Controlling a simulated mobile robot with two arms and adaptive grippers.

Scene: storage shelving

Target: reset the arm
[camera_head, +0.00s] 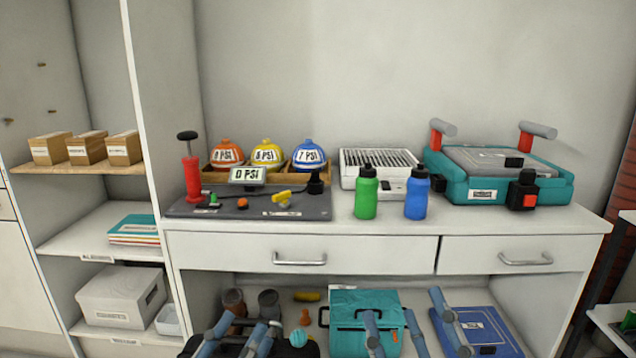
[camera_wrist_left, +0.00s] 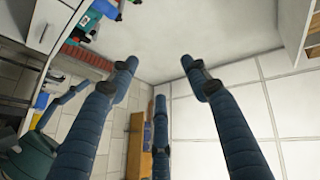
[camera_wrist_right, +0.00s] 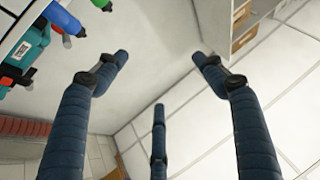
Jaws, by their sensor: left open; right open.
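My left gripper (camera_head: 246,325) shows at the bottom of the head view, in front of the lower shelf opening. Its fingers are spread apart and nothing is between them. It also shows in the left wrist view (camera_wrist_left: 160,72), with empty space between the fingers. My right gripper (camera_head: 405,310) is at the bottom right of centre in the head view, in front of the teal bag and the blue case. It is open and empty, as the right wrist view (camera_wrist_right: 160,70) also shows. Most of both arms lies out of the head view.
A white counter (camera_head: 480,222) holds green (camera_head: 366,194) and blue (camera_head: 416,195) bottles, a teal machine (camera_head: 462,190) and a pump mat (camera_head: 180,209). Below are drawers (camera_head: 350,253), a teal bag (camera_head: 347,300) and a blue case (camera_head: 490,322). Shelves with boxes (camera_head: 118,297) stand left.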

